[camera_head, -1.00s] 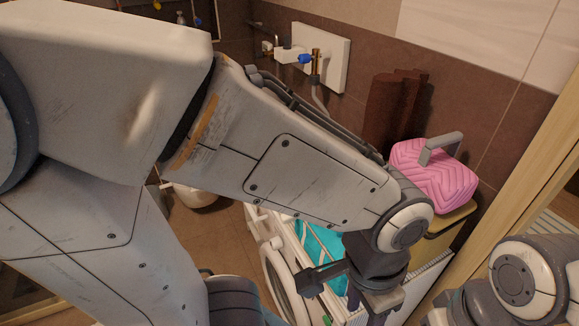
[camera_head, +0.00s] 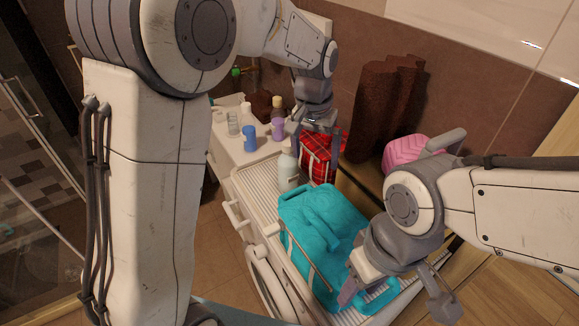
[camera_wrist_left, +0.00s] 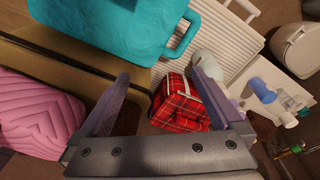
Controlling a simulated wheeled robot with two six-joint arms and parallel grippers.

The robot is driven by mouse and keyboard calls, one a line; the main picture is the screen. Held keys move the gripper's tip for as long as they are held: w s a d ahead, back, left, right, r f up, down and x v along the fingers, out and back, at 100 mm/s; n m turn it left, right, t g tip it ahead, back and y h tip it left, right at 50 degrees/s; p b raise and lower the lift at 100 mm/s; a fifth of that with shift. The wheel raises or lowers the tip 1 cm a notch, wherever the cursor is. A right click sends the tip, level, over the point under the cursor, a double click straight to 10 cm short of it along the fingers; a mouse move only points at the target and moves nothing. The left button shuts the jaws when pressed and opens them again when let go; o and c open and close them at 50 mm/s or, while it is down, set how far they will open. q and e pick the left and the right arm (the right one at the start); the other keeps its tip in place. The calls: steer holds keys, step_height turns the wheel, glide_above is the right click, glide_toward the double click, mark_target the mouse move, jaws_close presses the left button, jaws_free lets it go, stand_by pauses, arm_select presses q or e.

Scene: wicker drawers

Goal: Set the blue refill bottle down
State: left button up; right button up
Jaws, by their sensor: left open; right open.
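A small blue bottle (camera_head: 250,138) stands upright on the white cabinet top at the back. A pale bluish-white bottle (camera_head: 288,170) stands upright on the ribbed white top nearer me. I cannot tell which of the two is the refill bottle. My left gripper (camera_head: 315,138) is open and empty, above the red plaid bag, just behind and right of the pale bottle. In the left wrist view its fingers (camera_wrist_left: 160,75) are spread, with the pale bottle (camera_wrist_left: 207,65) close by the right finger. My right gripper (camera_head: 397,298) is open at the right front, by the teal bag.
A teal bag (camera_head: 320,235) lies on the ribbed top (camera_head: 262,190). A red plaid bag (camera_head: 320,160) stands behind it. A purple bottle (camera_head: 278,130) and a clear glass (camera_head: 233,125) share the cabinet top. A pink bag (camera_head: 405,152) and brown rolls (camera_head: 385,105) are at the right.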

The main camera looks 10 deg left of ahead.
mark_target(286, 143)
arm_select(q)
steer(key=w+a+f+n, duration=0.1)
steer(key=w+a, duration=0.2)
steer(key=w, duration=0.1)
steer(key=w+a+f, duration=0.1)
steer(key=w+a, duration=0.2)
steer(key=w+a+f+n, duration=0.1)
steer(key=w+a, duration=0.2)
steer(key=w, duration=0.1)
steer(key=shift+w+a+f+n+y, duration=0.2)
steer(key=shift+w+f+n+y, duration=0.1)
steer(key=shift+f, duration=0.05)
steer(key=f, duration=0.2)
steer(key=w+f, duration=0.1)
steer(key=f, duration=0.1)
steer(key=shift+a+f+p, duration=0.2)
steer(key=shift+p, duration=0.2)
steer(key=f, duration=0.1)
steer(key=f+p, duration=0.1)
steer(key=f, duration=0.1)
steer(key=f+p, duration=0.1)
steer(key=shift+w+d+f, duration=0.2)
steer(key=shift+w+f, duration=0.05)
steer(key=shift+f, duration=0.1)
steer(key=shift+w+f+t, duration=0.1)
steer(key=shift+f+t, duration=0.2)
steer(key=shift+f, duration=0.25)
jaws_close()
